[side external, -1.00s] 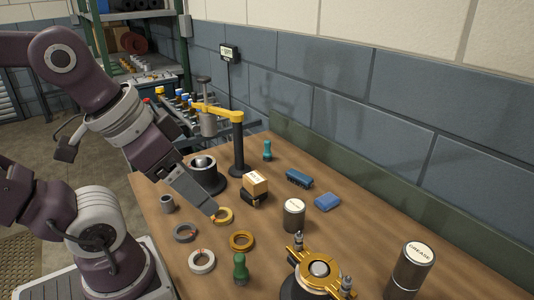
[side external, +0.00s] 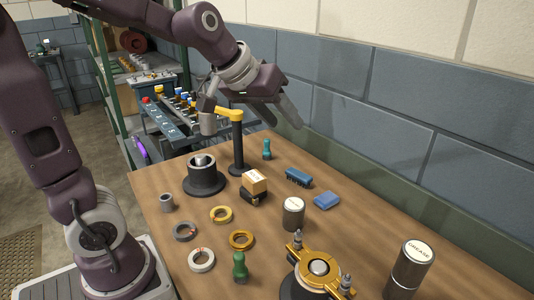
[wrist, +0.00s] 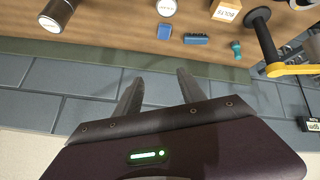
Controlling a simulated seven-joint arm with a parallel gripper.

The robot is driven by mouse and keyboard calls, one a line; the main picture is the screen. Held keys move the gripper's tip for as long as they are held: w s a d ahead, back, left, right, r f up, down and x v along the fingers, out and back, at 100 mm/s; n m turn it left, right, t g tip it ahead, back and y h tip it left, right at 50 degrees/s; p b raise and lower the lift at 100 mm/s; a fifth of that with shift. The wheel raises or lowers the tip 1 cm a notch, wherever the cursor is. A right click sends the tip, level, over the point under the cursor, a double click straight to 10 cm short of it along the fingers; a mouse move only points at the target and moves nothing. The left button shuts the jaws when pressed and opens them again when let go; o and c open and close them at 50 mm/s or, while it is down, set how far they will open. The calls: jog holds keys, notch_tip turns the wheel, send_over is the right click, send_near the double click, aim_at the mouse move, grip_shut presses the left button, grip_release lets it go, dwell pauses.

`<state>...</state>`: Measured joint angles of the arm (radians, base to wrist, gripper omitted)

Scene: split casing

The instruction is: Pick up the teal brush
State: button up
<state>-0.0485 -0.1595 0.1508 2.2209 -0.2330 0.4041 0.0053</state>
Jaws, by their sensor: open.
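A small teal piece with a knobbed handle, which looks like the teal brush (side external: 267,149), stands upright at the table's back edge, behind the black post. It also shows in the wrist view (wrist: 236,49) at the upper right. Its bristles are too small to make out. My gripper (side external: 288,117) is raised above the back of the table, in front of the wall. In the wrist view my gripper (wrist: 158,85) has its two fingers apart with nothing between them. The teal piece lies outside the fingers, to their right.
A blue bristled block (side external: 298,178) and a blue sponge-like block (side external: 327,201) lie nearby. A black post with a yellow arm (side external: 237,145) stands close to the teal piece. A box (side external: 254,182), a can (side external: 293,214), several rings and a green-handled piece (side external: 240,268) are further forward.

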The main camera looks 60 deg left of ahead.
jog(key=w+a+f+n+y, duration=0.2)
jog(key=w+a+f, duration=0.1)
jog(key=w+a, duration=0.5)
jog(key=n+y, duration=0.5)
jog(key=y, duration=0.4)
send_over(267, 140)
jog(key=shift+g, duration=0.3)
notch_tip(267, 140, down, 16)
jog(key=shift+a+r, duration=0.15)
jog(key=shift+r, duration=0.1)
notch_tip(267, 140, down, 6)
jog(key=shift+f, duration=0.1)
jog(key=shift+f+x, duration=0.25)
jog(key=shift+x, duration=1)
jog(key=shift+w+a+f, duration=0.15)
grip_shut()
